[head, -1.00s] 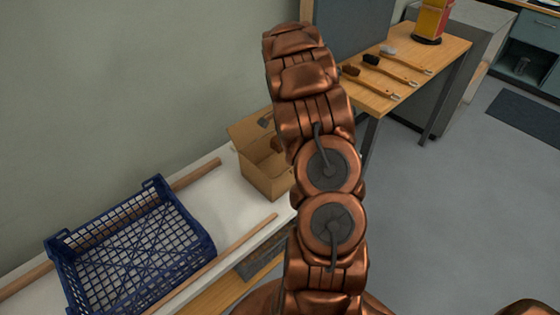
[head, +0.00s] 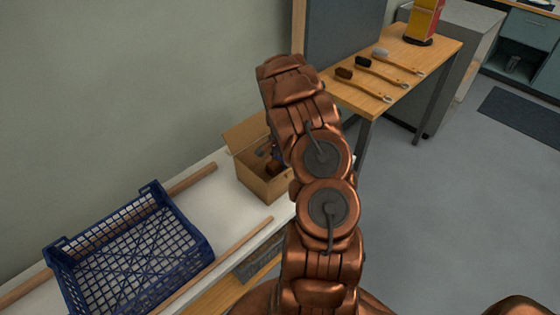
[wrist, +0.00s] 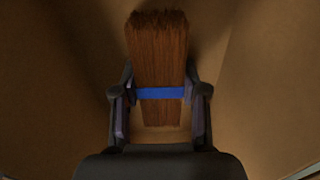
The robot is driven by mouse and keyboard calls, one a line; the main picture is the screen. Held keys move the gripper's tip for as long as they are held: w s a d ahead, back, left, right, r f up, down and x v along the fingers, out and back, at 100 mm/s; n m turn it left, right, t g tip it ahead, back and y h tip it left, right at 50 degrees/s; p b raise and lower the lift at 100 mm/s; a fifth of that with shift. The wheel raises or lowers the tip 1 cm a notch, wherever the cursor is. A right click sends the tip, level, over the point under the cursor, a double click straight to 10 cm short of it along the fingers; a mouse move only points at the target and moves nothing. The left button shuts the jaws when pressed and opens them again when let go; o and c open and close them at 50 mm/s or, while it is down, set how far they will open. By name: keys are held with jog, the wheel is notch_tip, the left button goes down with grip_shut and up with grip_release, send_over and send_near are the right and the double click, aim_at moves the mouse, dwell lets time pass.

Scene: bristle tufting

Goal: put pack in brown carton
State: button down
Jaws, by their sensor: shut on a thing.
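The pack (wrist: 158,55) is a bundle of brown bristles with a blue band around it. In the wrist view my gripper (wrist: 159,98) is shut on it at the band, one finger on each side. Brown carton surfaces surround the pack in that view. In the head view the brown carton (head: 265,188) stands open on the white surface, with a flap raised at its left. My gripper is largely hidden by my arm there, at the carton's opening. A small dark brown part of the pack (head: 273,167) shows inside the carton. Whether the pack touches the carton floor is unclear.
A blue plastic crate (head: 205,251) stands on the white surface (head: 222,192) to the left, between wooden rails. A wooden table (head: 421,57) at the back right holds several brushes (head: 362,86) and a red and yellow container (head: 424,22).

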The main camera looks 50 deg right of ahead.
jog(key=shift+f, duration=0.1)
jog(key=c, duration=0.6)
grip_release()
